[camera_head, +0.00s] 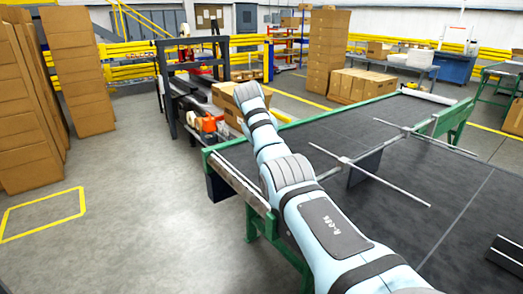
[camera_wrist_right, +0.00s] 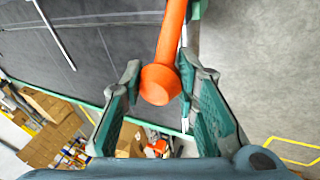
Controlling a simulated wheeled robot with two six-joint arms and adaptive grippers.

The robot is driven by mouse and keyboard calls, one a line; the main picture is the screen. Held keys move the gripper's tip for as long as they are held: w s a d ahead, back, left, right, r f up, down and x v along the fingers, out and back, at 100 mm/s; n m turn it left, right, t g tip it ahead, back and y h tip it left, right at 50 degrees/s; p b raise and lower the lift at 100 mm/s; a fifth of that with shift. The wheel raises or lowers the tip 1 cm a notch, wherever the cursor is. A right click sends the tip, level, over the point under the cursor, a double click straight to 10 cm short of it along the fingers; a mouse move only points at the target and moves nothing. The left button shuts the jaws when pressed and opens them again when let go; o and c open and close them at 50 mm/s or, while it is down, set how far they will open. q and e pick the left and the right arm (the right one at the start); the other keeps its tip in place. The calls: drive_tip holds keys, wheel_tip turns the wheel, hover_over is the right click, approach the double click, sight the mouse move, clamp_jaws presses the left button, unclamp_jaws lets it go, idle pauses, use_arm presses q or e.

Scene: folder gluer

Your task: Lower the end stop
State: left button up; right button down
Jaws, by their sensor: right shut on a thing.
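An orange handle (camera_wrist_right: 172,32) with a rounded end lies between the two fingers of my right gripper (camera_wrist_right: 161,76) in the right wrist view. The gripper is shut on this handle near its rounded end. In the head view my right arm reaches over the near left end of the dark belt table, and its gripper and the orange handle are hidden there. A pale metal bar (camera_head: 238,182) runs along that table end and looks like the end stop. A dark plate (camera_head: 217,186) hangs below it. My left gripper is in neither view.
The dark belt table (camera_head: 385,125) has a green frame. Thin metal rods (camera_head: 372,180) cross above it, with an upright dark plate (camera_head: 366,166). Cardboard boxes (camera_head: 78,70) stand at the left. The floor (camera_head: 135,180) left of the table is clear.

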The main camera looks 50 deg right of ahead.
drive_tip(key=shift+f, duration=0.15)
drive_tip(key=c, duration=1.6)
unclamp_jaws()
drive_tip(key=shift+c, duration=0.2)
drive_tip(key=o, duration=0.4)
drive_tip(key=shift+w, duration=0.1)
drive_tip(key=v, duration=1.2)
drive_tip(key=shift+d, duration=0.15)
